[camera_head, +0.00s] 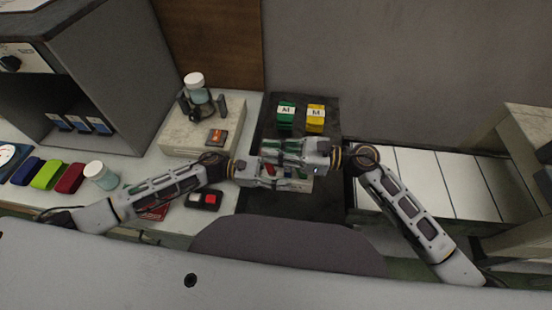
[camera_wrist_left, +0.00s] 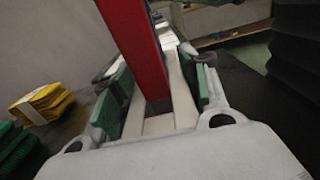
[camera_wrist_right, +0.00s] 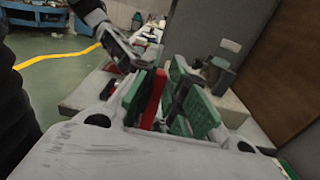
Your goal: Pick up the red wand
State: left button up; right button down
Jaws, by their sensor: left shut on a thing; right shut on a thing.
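The red wand is a flat red bar; in the left wrist view the red wand (camera_wrist_left: 138,45) stands between the green pads of my left gripper (camera_wrist_left: 160,88). In the right wrist view the red wand (camera_wrist_right: 152,98) also shows between the green pads of my right gripper (camera_wrist_right: 165,95). In the head view my left gripper (camera_head: 268,171) is just below my right gripper (camera_head: 290,150), close together over the dark mat (camera_head: 262,203). Both are shut on the wand. Their fingers hide most of the wand in the head view.
A green stack (camera_head: 286,116) and a yellow stack (camera_head: 316,118) with M labels lie behind the grippers. A box with buttons (camera_head: 203,200) and a white-lidded jar (camera_head: 101,175) stand left. A dark chair back (camera_head: 287,245) is in front. White panels (camera_head: 425,180) lie right.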

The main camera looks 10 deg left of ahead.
pick_arm(q)
jog(key=shift+a+f, duration=0.2)
jog(key=shift+f, duration=0.25)
pick_arm(e)
jog(key=shift+w+d+r, duration=0.1)
jog(key=shift+d+r, duration=0.05)
jog(key=shift+r, duration=0.9)
jog(key=shift+d+r, duration=0.1)
jog(key=shift+r, duration=0.9)
pick_arm(q)
jog(key=o, duration=1.2)
jog(key=shift+a, duration=0.1)
jog(key=shift+w+r, duration=0.1)
jog(key=shift+r, duration=0.05)
pick_arm(e)
jog(key=shift+w+a, duration=0.1)
pick_arm(q)
jog(key=shift+r, duration=0.1)
jog(key=shift+a, duration=5.95)
jog(key=shift+d, duration=0.15)
jog(key=shift+d, duration=5.35)
